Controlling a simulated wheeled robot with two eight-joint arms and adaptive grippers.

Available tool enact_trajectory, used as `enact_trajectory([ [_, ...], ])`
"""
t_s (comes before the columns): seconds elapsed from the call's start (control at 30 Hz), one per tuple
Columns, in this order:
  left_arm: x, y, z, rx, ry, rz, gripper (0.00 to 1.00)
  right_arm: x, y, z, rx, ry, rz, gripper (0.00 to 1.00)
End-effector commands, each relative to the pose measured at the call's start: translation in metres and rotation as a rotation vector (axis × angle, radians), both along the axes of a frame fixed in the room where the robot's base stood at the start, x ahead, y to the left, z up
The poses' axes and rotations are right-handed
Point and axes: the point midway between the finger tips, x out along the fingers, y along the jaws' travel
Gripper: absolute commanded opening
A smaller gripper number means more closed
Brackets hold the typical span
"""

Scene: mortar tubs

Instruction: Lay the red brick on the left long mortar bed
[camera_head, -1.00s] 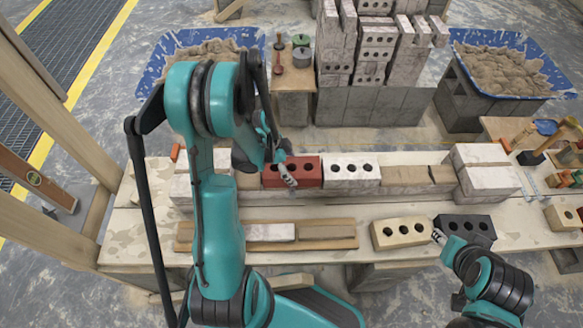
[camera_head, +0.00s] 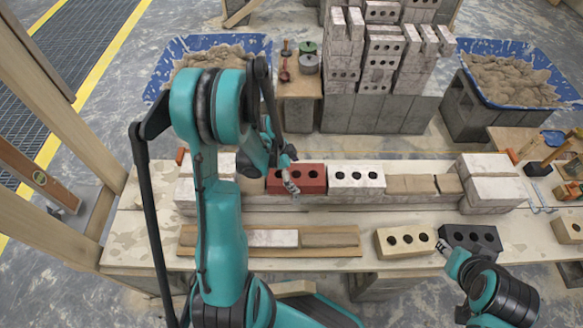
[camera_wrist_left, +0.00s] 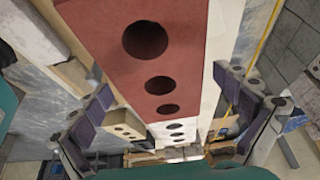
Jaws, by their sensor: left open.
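The red brick (camera_head: 312,180), with three holes, lies flat in the back row of the wall, against or close beside a white holed brick (camera_head: 356,180). Any mortar under the red brick is hidden. A tan mortar bed (camera_head: 410,186) shows right of the white brick. A small tan patch (camera_head: 250,186) shows left of the red one, partly behind my arm. My left gripper (camera_head: 284,166) is at the red brick's left part. In the left wrist view its open fingers stand either side of the red brick (camera_wrist_left: 165,60), apart from it. My right gripper (camera_head: 443,248) is by the yellow brick; its opening is unclear.
A yellow brick (camera_head: 405,242) and a black brick (camera_head: 470,238) stand on the front of the bench. A board (camera_head: 340,251) with pale pieces lies left of them. Blue mortar tubs (camera_head: 166,70) (camera_head: 468,48) and a brick stack (camera_head: 345,48) stand behind.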

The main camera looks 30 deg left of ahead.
Motion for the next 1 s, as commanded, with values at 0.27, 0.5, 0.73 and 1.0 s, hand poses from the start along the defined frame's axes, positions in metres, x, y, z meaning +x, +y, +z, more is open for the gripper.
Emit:
enact_trajectory([
  [0.27,-0.011,0.016,0.048,-0.001,0.000,0.003,1.00,0.000,0.000,0.000,0.000,0.000,0.000,0.40],
  [0.5,-0.020,0.032,0.090,-0.002,0.000,0.003,1.00,0.000,0.000,0.000,0.000,0.000,0.000,0.40],
  [0.73,-0.023,0.037,0.106,-0.002,0.000,0.000,1.00,0.000,0.000,0.000,0.000,0.000,0.000,0.40],
  [1.0,-0.024,0.034,0.109,0.003,0.003,0.015,1.00,0.000,0.000,0.000,0.000,0.000,0.000,0.40],
])
